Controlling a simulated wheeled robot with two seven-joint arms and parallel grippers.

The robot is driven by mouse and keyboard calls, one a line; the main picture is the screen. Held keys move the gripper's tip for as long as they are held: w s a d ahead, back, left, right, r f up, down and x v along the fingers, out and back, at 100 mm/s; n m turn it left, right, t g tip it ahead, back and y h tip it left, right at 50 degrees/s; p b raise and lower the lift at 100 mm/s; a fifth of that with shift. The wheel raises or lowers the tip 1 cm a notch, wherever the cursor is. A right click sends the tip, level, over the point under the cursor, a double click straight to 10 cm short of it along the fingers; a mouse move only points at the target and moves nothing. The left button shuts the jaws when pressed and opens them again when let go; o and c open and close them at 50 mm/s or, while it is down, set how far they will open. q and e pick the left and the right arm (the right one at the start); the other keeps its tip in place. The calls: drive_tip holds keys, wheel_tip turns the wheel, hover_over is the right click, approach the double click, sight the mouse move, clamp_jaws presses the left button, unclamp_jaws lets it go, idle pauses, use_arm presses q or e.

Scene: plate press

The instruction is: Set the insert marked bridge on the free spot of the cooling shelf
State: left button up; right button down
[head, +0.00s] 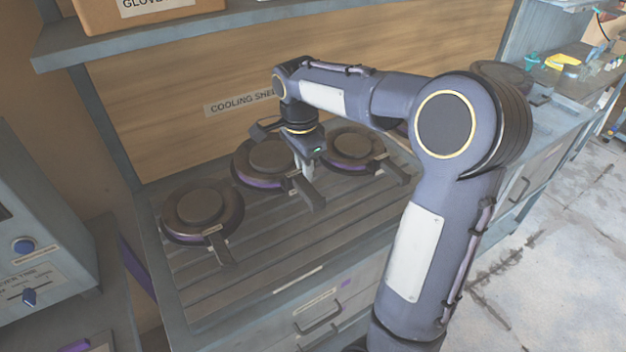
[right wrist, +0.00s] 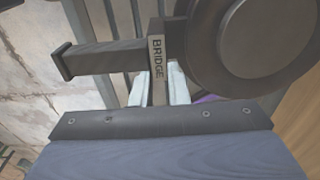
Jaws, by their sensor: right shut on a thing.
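The bridge insert is a dark round plate (head: 265,158) with a purple rim below and a bar handle. Its label reads BRIDGE in the right wrist view (right wrist: 157,60). My right gripper (head: 304,178) is shut on the neck between its plate and handle; its pale fingers (right wrist: 163,88) show there. The insert is at or just above the slatted cooling shelf (head: 250,240); I cannot tell if it touches. Similar inserts sit to its left (head: 200,208) and right (head: 350,145), their labels unreadable. My left gripper is not in view.
A wooden back panel carries the COOLING SHELF sign (head: 235,103). An upper shelf (head: 180,38) holds a box (head: 150,10). A grey machine with blue knobs (head: 22,246) stands at left. Drawers are below; the shelf's front strip is clear.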

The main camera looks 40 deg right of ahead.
drive_tip(key=shift+w+d+f, duration=0.2)
drive_tip(key=shift+d+f, duration=0.4)
drive_tip(key=shift+f, duration=0.7)
drive_tip(key=shift+w+d+f, duration=0.2)
drive_tip(key=shift+d+f, duration=0.45)
drive_tip(key=shift+f, duration=0.7)
drive_tip(key=shift+w+d+f, duration=0.2)
drive_tip(key=shift+d+f, duration=0.4)
drive_tip(key=shift+f, duration=0.7)
drive_tip(key=shift+f, duration=0.15)
drive_tip(key=c, duration=1.4)
unclamp_jaws()
